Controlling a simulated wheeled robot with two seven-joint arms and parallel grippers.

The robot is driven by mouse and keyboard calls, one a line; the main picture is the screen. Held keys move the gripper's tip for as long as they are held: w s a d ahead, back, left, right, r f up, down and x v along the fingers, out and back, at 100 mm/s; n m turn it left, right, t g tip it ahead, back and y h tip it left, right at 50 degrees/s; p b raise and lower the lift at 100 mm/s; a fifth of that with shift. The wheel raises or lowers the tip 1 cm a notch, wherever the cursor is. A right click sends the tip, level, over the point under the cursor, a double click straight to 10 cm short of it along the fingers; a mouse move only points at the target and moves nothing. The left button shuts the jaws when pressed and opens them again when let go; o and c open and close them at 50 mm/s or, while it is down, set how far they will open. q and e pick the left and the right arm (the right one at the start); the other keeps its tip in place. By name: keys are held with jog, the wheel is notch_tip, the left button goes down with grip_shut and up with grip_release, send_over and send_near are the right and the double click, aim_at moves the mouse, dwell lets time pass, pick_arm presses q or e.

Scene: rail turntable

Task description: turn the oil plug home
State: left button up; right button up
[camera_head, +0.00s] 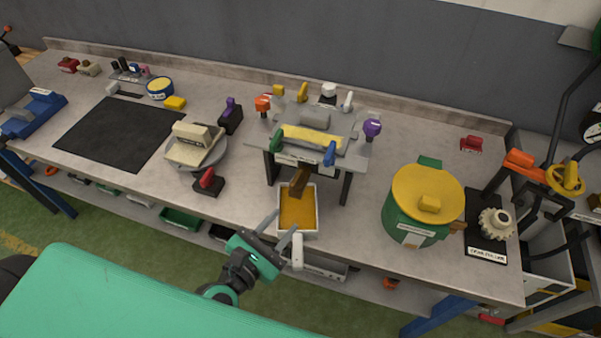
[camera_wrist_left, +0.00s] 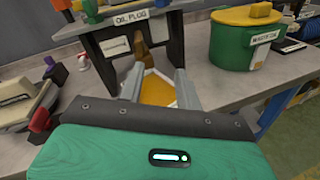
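The oil plug (camera_head: 299,182) is a brown, handle-like piece low on the front of a dark grey stand (camera_head: 345,188). It also shows in the left wrist view (camera_wrist_left: 144,52), below a label reading "OIL PLUG" (camera_wrist_left: 131,17). A pale tray (camera_head: 315,211) holding orange-yellow liquid or filling sits below the plug. My left gripper (camera_head: 281,223) is in front of the tray, short of the plug. In the left wrist view its two fingers (camera_wrist_left: 159,72) are spread, with nothing between them touching. My right gripper is not in view.
A green pot with a yellow lid (camera_head: 427,190) stands right of the stand. A red-handled block (camera_head: 208,182) and a cream object on a round plate (camera_head: 194,143) stand left. Coloured knobs and levers top the stand. A black mat (camera_head: 118,132) lies further left.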

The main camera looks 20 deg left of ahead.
aim_at(302, 171)
pick_arm(q)
jog(key=w+n+p, duration=0.1)
jog(key=w, duration=0.3)
jog(key=w+n+t+y+p, duration=0.1)
jog(key=w+n+p, duration=0.1)
jog(key=w, duration=0.3)
jog(key=w+r+n+p, duration=0.1)
jog(key=w+n+p, duration=0.1)
jog(key=w, duration=0.3)
jog(key=shift+d+y, duration=0.25)
jog(key=shift+y, duration=0.15)
jog(key=shift+f, duration=0.1)
grip_shut()
